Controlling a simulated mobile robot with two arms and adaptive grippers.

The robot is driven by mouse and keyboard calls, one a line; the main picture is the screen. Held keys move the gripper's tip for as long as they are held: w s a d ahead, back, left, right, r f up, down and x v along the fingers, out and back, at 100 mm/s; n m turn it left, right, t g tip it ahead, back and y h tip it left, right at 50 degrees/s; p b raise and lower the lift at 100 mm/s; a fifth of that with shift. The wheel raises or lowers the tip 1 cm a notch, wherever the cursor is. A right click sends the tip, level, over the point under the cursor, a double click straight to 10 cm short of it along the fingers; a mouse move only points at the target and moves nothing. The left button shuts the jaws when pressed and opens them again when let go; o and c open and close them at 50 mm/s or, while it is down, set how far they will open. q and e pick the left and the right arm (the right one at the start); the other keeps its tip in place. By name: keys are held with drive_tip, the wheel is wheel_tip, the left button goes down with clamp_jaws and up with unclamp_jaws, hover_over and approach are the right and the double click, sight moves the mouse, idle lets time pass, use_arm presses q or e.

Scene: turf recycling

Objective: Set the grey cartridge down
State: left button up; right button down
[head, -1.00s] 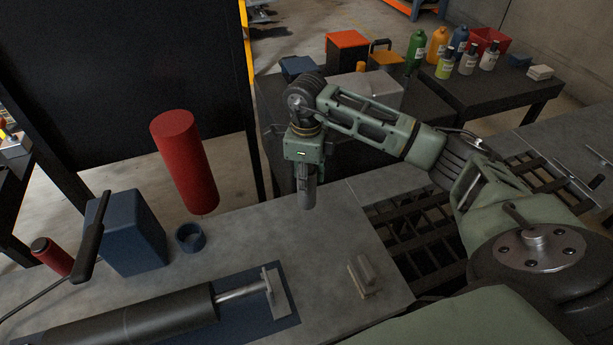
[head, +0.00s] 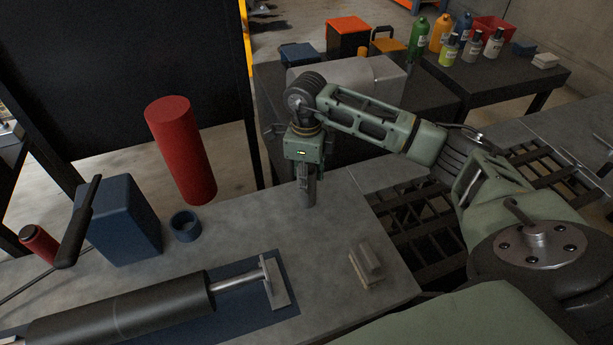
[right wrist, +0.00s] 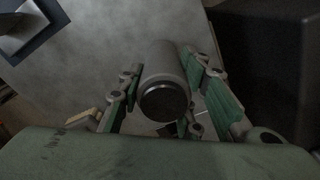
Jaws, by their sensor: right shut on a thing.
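The grey cartridge (head: 308,195) is a short upright cylinder at the far edge of the grey workbench (head: 318,245). My right gripper (head: 304,176) is shut on it from above. In the right wrist view the cartridge (right wrist: 165,65) lies between the two green-padded fingers of the gripper (right wrist: 172,80), its dark round end facing the camera. Its lower end appears over the bench top; I cannot tell whether it touches. My left gripper is not in view.
A red cylinder (head: 182,150), blue block (head: 118,222) and blue ring (head: 186,226) stand left. A black cylinder with a metal rod (head: 125,308) lies on a blue mat (head: 250,325). The bench middle is clear.

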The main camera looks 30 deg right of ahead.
drive_tip(key=shift+f, duration=0.25)
drive_tip(key=c, duration=1.2)
unclamp_jaws()
drive_tip(key=shift+o, duration=0.6)
drive_tip(key=shift+o, duration=1.2)
wheel_tip(320, 180, up, 12)
